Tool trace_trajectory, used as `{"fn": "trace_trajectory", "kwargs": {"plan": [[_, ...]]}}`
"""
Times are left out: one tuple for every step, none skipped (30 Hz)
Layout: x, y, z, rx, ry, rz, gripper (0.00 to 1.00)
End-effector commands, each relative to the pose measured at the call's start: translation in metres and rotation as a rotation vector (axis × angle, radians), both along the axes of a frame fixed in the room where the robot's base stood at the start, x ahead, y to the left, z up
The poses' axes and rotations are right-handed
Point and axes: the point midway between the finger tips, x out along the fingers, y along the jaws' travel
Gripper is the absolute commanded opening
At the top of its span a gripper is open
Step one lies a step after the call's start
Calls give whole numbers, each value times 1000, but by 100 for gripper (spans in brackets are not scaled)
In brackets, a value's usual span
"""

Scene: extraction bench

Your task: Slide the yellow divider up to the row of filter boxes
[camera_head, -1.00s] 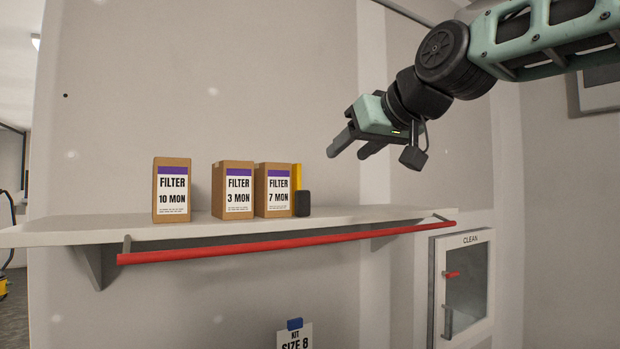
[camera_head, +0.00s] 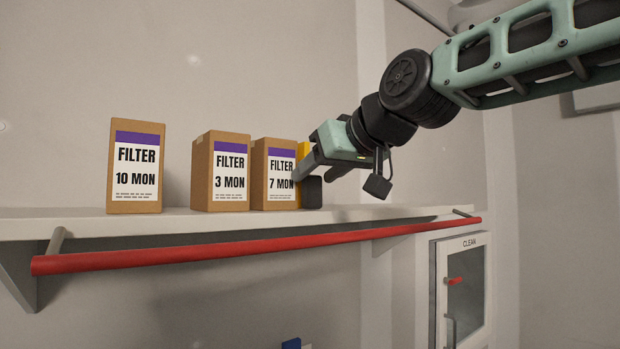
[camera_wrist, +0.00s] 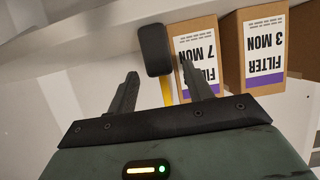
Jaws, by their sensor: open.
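The yellow divider (camera_head: 302,150) stands upright on the shelf, just right of the FILTER 7 MON box (camera_head: 273,175). A black block (camera_head: 312,193) is at its front. I cannot tell whether the divider touches the box. The FILTER 3 MON box (camera_head: 221,172) is left of that, and the FILTER 10 MON box (camera_head: 136,168) stands apart further left. My gripper (camera_head: 312,175) is open at the divider. In the wrist view the jaws (camera_wrist: 160,70) straddle the line of the black block (camera_wrist: 155,50) and the yellow strip (camera_wrist: 167,92); one finger overlaps the 7 MON box.
The white shelf (camera_head: 80,224) has a red rail (camera_head: 250,246) along its front edge. The shelf right of the divider is clear. A cabinet marked CLEAN (camera_head: 462,285) is below at the right. The wall is close behind the boxes.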

Motion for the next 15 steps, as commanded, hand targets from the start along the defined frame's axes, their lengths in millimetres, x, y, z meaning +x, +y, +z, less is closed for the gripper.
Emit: {"fn": "trace_trajectory", "kwargs": {"plan": [[0, 0, -1, 0, 0, 0, 51], [0, 0, -1, 1, -1, 0, 51], [-1, 0, -1, 1, -1, 0, 51], [-1, 0, -1, 1, -1, 0, 51], [-1, 0, -1, 1, -1, 0, 51], [-1, 0, 0, 1, -1, 0, 51], [-1, 0, 0, 1, -1, 0, 51], [-1, 0, 0, 1, -1, 0, 51], [-1, 0, 0, 1, -1, 0, 51], [-1, 0, 0, 1, -1, 0, 43], [-1, 0, 0, 1, -1, 0, 34], [-1, 0, 0, 1, -1, 0, 23], [-1, 0, 0, 1, -1, 0, 15], [-1, 0, 0, 1, -1, 0, 6], [-1, 0, 0, 1, -1, 0, 0]]}}
